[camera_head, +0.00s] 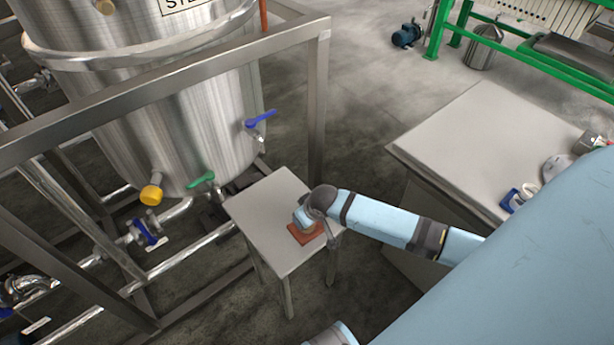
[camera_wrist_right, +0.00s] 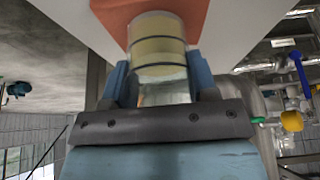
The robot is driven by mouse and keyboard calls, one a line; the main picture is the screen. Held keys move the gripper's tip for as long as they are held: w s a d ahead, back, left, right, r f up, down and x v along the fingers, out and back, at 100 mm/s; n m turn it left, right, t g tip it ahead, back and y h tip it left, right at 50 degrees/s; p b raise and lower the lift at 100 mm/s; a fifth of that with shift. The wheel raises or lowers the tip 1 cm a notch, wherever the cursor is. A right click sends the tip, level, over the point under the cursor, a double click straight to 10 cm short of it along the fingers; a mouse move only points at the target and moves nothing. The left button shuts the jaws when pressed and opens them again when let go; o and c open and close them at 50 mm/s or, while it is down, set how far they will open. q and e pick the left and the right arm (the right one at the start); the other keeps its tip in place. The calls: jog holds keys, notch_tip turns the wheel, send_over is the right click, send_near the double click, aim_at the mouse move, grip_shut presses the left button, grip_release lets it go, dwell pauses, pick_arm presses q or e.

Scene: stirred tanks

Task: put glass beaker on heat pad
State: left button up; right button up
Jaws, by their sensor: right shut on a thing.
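The glass beaker (camera_wrist_right: 157,46) shows in the right wrist view, with yellowish contents and dark bands around it. My right gripper (camera_wrist_right: 158,74) has one finger on each side of the beaker and is shut on it. The orange-red heat pad (camera_wrist_right: 112,14) lies behind the beaker's far end; I cannot tell whether they touch. In the head view the heat pad (camera_head: 297,236) lies on a small table (camera_head: 262,207). My right gripper (camera_head: 303,217) is over the pad there and largely hides the beaker. My left gripper is not in view.
A large steel tank (camera_head: 180,120) in a metal frame (camera_head: 318,110) stands left of and behind the small table, with a blue-handled valve (camera_head: 260,123) nearby. A larger pale table (camera_head: 470,140) stands at the right. The small table's left part is bare.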

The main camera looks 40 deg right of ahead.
jog(key=o, duration=0.9)
jog(key=shift+c, duration=0.2)
jog(key=shift+o, duration=0.9)
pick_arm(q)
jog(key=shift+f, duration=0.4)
pick_arm(e)
jog(key=shift+s+r, duration=0.1)
jog(key=shift+r, duration=0.25)
jog(key=p+v, duration=0.3)
jog(key=v, duration=0.8)
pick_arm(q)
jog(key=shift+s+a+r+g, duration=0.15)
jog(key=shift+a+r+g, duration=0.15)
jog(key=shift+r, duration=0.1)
pick_arm(e)
jog(key=s+a+r+n+t+y, duration=0.1)
jog(key=s+a+t, duration=0.2)
jog(key=s+a, duration=0.3)
jog(key=s+a+r+n+t+y, duration=0.1)
jog(key=s+a+r+t+y, duration=0.1)
jog(key=s+a, duration=0.4)
jog(key=shift+s+a+r+t, duration=0.15)
jog(key=shift+a+r+t, duration=0.15)
jog(key=shift+a+t, duration=0.5)
